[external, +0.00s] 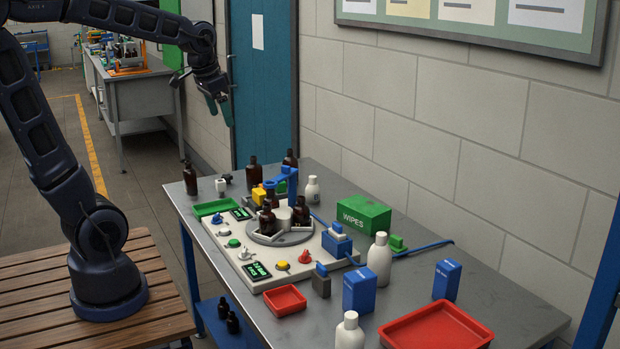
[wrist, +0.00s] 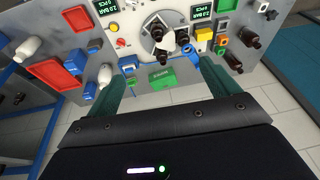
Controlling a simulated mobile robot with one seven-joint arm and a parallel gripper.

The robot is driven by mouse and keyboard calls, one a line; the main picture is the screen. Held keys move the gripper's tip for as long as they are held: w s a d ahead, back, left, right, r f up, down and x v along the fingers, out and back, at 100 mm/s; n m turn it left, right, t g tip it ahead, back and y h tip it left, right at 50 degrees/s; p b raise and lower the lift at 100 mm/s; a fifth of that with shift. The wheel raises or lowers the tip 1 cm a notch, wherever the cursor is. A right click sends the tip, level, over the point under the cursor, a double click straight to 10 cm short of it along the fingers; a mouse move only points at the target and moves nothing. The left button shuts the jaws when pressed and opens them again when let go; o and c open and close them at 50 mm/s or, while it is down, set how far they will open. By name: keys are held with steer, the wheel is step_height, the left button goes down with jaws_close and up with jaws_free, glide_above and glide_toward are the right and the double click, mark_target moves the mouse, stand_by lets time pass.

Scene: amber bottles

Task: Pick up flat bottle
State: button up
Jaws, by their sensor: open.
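Several amber bottles with dark caps stand on the grey table: one at the far left corner (external: 190,179), one at the back (external: 253,174), one behind the blue fixture (external: 290,159), and others on the round turntable (external: 268,220). White bottles stand to the right, including a large one (external: 379,262). I cannot tell which bottle is the flat one. My gripper (external: 222,112) is open and empty, high above the table's far end and apart from every bottle. In the wrist view its green fingers (wrist: 162,85) are spread, with amber bottles (wrist: 232,62) beyond them at right.
The white machine panel (external: 270,275) fills the middle of the table. A green wipes box (external: 364,215), blue boxes (external: 359,289) and red trays (external: 437,330) crowd the right side. A block wall and blue door (external: 262,90) stand behind. The air around my gripper is clear.

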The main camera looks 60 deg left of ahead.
steer(key=w+a+f+g, duration=0.1)
steer(key=w+a, duration=0.3)
steer(key=a, duration=0.3)
steer(key=w+a+f, duration=0.2)
steer(key=w+a, duration=0.2)
steer(key=a, duration=0.2)
steer(key=n+g+h, duration=0.1)
steer(key=g, duration=0.1)
glide_toward(189, 169)
steer(key=shift+w+a+r, duration=0.2)
steer(key=shift+w+a, duration=0.15)
steer(key=shift+w, duration=0.3)
steer(key=shift+s+a+f, duration=0.1)
steer(key=shift+a+f, duration=0.15)
steer(key=shift+f, duration=0.25)
step_height(189, 169, down, 5)
steer(key=shift+r, duration=0.1)
steer(key=shift+s+f, duration=0.15)
steer(key=shift+f, duration=1.15)
steer(key=shift+s+f, duration=0.15)
steer(key=shift+f, duration=1.2)
steer(key=c, duration=1.2)
steer(key=shift+o, duration=0.2)
steer(key=shift+r, duration=0.1)
